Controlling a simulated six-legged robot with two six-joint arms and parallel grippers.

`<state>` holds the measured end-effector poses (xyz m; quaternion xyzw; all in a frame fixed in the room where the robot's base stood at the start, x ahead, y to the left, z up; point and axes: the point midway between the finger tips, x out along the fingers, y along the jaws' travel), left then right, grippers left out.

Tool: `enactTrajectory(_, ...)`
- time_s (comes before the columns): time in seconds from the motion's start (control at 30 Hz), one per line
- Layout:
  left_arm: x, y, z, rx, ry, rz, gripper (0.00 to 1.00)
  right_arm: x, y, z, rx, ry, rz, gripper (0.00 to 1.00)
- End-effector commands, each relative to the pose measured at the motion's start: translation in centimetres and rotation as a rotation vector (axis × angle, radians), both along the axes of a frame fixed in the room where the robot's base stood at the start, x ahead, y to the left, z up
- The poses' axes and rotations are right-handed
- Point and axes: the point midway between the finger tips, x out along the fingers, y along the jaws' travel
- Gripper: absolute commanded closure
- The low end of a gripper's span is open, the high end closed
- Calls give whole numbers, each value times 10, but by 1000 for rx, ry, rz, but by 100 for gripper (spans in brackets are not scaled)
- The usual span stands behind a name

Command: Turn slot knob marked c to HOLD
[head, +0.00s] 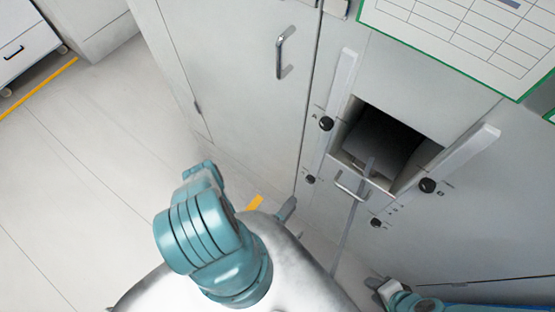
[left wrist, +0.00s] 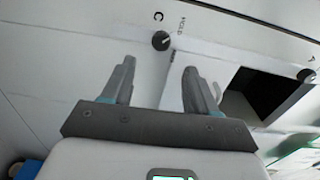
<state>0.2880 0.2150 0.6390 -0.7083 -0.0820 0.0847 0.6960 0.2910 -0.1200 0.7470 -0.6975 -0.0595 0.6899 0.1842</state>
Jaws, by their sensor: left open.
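Knob c is a small round black knob (left wrist: 161,41) with a letter C and small lettering beside it in the left wrist view. A pale mark shows on its face; I cannot tell its setting surely. In the head view it appears as the black knob (head: 310,179) at the lower left of the slot opening. My left gripper (left wrist: 158,68) is open and empty, its two grey fingers pointing toward knob c, apart from it. In the head view my left gripper (head: 287,209) is partly hidden by my arm. My right gripper (head: 379,283) is low at the right, mostly cropped.
Knob A (head: 326,123) sits above knob c, left of the dark slot opening (head: 380,142). More black knobs (head: 427,186) (head: 376,222) are to the right. A bar handle (head: 350,187) juts out below the opening. Floor (head: 90,190) at left is clear.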

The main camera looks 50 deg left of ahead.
Motion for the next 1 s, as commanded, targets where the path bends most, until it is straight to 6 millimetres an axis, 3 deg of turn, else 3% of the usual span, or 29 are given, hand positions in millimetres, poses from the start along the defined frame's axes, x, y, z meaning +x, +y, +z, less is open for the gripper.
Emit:
enactTrajectory(0.2, -29, -5, -2, -4, 2, 9, 41, 0, 0, -9, 0, 0, 0, 62)
enactTrajectory(0.5, -58, -13, 0, -3, -1, 6, 41, 0, 0, -14, 0, 0, 0, 62)
enactTrajectory(1.0, -66, -17, 1, 1, -3, -1, 41, 0, 0, -16, 0, 0, 0, 62)
